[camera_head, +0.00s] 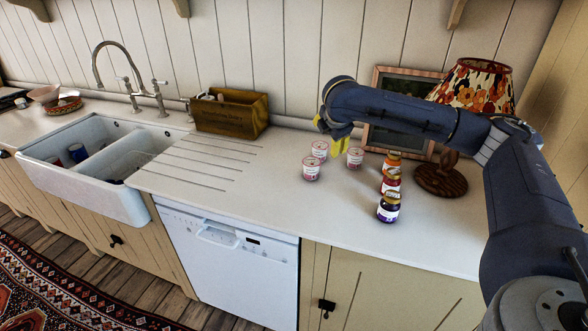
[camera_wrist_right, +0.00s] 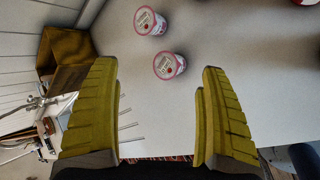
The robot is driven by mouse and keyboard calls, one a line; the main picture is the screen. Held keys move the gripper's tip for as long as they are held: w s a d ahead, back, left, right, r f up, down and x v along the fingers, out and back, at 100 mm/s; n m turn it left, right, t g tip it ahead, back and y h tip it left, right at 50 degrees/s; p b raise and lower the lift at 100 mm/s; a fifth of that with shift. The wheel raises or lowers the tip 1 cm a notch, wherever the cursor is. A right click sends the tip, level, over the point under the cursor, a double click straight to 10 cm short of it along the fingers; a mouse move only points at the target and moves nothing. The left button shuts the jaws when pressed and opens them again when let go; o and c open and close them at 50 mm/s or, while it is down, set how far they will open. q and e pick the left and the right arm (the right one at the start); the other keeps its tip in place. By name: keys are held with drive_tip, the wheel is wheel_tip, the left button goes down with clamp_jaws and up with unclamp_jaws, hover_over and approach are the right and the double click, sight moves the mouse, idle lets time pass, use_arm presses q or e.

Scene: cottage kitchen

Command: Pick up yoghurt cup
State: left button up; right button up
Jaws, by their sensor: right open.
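Two cups show there, a nearer one (camera_wrist_right: 169,65) beyond the fingertips and a farther one (camera_wrist_right: 150,21). My left gripper is not in view.
Several jars (camera_head: 389,207) stand in a row right of the cups. A lamp (camera_head: 442,175) and a picture frame (camera_head: 397,143) stand behind. A wooden box (camera_head: 232,113) is at the wall, left, near the white sink (camera_head: 92,165). The worktop in front of the cups is clear.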

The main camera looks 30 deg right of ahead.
drive_tip(key=w+r, duration=0.1)
drive_tip(key=n+g+y, duration=0.3)
drive_tip(key=n, duration=1.2)
approach(312, 162)
drive_tip(key=x, duration=0.8)
drive_tip(key=shift+w+f, duration=0.2)
drive_tip(key=shift+w, duration=0.1)
drive_tip(key=x, duration=0.3)
drive_tip(key=shift+s+f, duration=0.1)
drive_tip(key=shift+f, duration=0.15)
drive_tip(key=shift+x, duration=0.9)
drive_tip(key=shift+d, duration=0.1)
drive_tip(key=c, duration=1.5)
